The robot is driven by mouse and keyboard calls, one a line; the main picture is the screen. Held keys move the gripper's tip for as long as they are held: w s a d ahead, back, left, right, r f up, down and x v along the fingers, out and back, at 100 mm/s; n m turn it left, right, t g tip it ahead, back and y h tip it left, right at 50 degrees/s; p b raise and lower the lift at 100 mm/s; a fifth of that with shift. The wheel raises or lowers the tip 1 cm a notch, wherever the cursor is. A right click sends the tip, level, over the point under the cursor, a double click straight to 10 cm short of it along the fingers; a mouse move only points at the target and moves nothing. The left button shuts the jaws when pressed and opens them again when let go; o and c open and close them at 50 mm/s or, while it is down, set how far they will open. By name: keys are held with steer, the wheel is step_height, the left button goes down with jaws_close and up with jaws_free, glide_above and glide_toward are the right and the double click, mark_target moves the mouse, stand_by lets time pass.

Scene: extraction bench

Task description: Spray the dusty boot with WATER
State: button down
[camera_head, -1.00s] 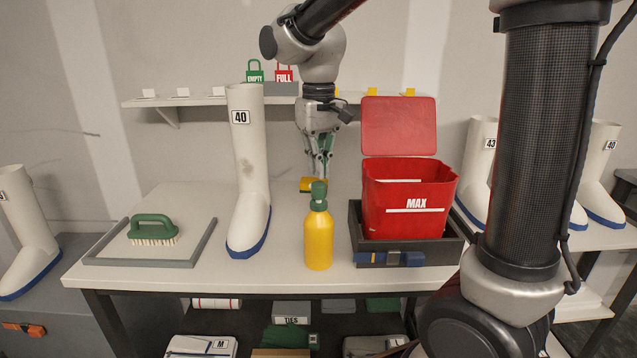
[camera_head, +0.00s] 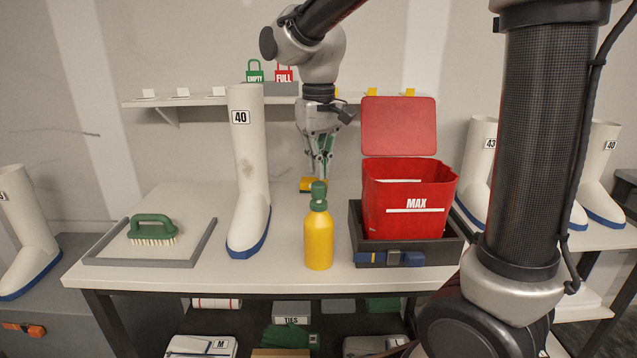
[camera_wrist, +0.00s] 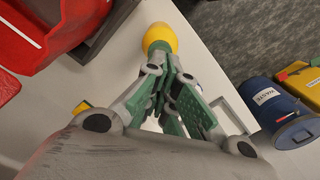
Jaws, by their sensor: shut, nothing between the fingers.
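The white boot (camera_head: 248,170) with a blue sole and a "40" tag stands upright on the bench, left of centre. A brownish dust patch shows on its shaft. A yellow bottle (camera_head: 318,240) with a green top stands upright near the front edge, with no readable label. A yellow rounded shape, seemingly this bottle (camera_wrist: 158,38), shows beyond the fingers in the wrist view, its top partly hidden.
A red "MAX" bin (camera_head: 408,205) stands in a dark tray (camera_head: 452,250) at right. A green brush (camera_head: 152,228) lies on a grey-edged mat at left. A blue drum (camera_wrist: 275,108) stands at right in the wrist view.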

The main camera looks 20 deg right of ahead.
steer(key=shift+f, duration=1.2)
steer(key=shift+r, duration=1.1)
steer(key=shift+f, duration=0.2)
steer(key=shift+f, duration=0.85)
steer(key=shift+r, duration=1.05)
